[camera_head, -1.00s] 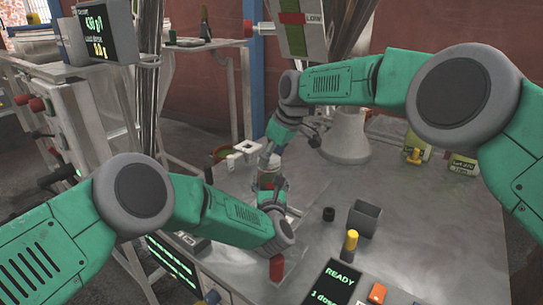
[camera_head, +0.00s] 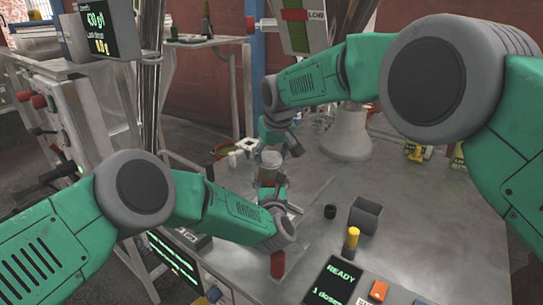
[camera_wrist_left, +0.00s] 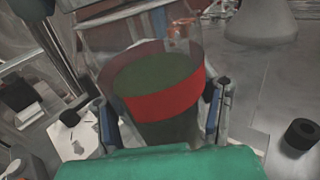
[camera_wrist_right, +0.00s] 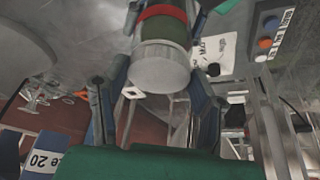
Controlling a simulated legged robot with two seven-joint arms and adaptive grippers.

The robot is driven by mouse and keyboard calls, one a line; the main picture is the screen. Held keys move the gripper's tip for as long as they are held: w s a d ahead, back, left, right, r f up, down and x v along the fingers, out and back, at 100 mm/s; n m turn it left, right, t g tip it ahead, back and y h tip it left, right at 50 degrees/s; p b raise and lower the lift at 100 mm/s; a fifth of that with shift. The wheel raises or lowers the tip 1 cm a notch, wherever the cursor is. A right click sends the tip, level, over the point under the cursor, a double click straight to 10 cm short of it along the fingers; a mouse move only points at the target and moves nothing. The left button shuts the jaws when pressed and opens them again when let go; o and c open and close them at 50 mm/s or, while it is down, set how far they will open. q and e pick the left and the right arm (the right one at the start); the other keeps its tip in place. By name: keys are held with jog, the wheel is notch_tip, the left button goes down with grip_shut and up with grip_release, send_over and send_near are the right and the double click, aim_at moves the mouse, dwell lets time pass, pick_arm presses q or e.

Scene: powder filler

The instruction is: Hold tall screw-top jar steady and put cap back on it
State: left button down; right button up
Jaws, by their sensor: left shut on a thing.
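The tall screw-top jar (camera_head: 268,174) stands upright at the metal table's middle, clear above with a red band and green contents in the left wrist view (camera_wrist_left: 160,85). My left gripper (camera_wrist_left: 165,110) is shut around its body. A pale grey cap (camera_wrist_right: 160,70) appears to sit on the jar's top in the right wrist view; whether it is fully tightened I cannot tell. My right gripper (camera_wrist_right: 155,105) is open and empty, its fingers apart from the cap. In the head view it (camera_head: 286,148) is just above and right of the jar.
A yellow-topped post (camera_head: 352,239) and a READY display (camera_head: 333,282) are at the front. A large grey cone (camera_head: 347,135) stands behind.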

jog(key=shift+o, duration=1.1)
jog(key=shift+r, duration=0.1)
jog(key=shift+r, duration=2.2)
jog(key=o, duration=0.6)
jog(key=v, duration=1.1)
jog(key=shift+s+r, duration=0.15)
jog(key=shift+r, duration=0.2)
